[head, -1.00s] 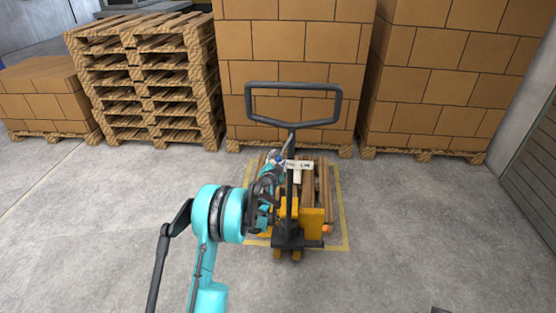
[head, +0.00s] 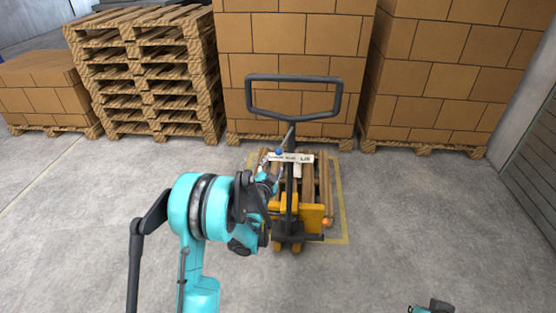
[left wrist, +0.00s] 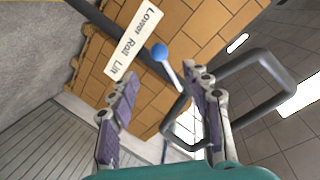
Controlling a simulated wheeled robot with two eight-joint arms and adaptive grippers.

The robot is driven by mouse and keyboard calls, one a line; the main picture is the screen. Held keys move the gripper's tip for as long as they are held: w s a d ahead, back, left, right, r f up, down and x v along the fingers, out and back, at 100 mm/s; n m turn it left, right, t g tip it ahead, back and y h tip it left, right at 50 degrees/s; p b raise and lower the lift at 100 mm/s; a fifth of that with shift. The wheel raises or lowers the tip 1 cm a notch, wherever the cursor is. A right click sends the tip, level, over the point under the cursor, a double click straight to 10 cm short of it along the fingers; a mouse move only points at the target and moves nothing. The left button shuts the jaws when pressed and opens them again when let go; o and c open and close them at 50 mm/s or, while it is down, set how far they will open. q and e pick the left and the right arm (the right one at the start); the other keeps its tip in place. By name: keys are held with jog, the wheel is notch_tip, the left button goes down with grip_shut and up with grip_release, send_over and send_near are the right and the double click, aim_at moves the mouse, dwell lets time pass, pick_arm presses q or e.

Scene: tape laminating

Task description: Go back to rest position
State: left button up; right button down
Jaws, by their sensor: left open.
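A yellow pallet jack (head: 313,214) with a black loop handle (head: 294,117) stands in front of me. By its handle shaft are a white label plate (head: 305,158) and a small blue-knobbed lever (head: 278,152). My left gripper (head: 267,168) is by the lever, just left of the shaft, partly hidden by my teal arm. In the left wrist view my left gripper (left wrist: 162,88) is open and empty. The blue knob (left wrist: 160,52) shows in the gap beyond its fingers, with the label plate (left wrist: 134,40) at upper left. My right gripper does not show.
The jack stands at a wooden pallet (head: 324,185) inside a yellow floor outline (head: 341,205). Behind are large box stacks (head: 290,50) and a pile of empty pallets (head: 145,75). The concrete floor on both sides is clear.

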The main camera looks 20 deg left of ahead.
pick_arm(q)
jog(key=s+d+r+n+g+h, duration=0.1)
jog(key=s+d+r+g, duration=0.1)
jog(key=s+d+r, duration=0.45)
jog(key=s+d+r+n+g+h, duration=0.1)
jog(key=s+d+r+n+g, duration=0.15)
jog(key=s, duration=0.65)
jog(key=s+d+f+n+g, duration=0.1)
jog(key=s+d+f+g, duration=0.1)
jog(key=s, duration=0.9)
jog(key=s+d+f+n+g, duration=0.1)
jog(key=s+d+f+g, duration=0.1)
jog(key=s, duration=1)
jog(key=shift+d+f+h, duration=0.2)
jog(key=shift+d+h, duration=0.2)
jog(key=shift+d, duration=0.1)
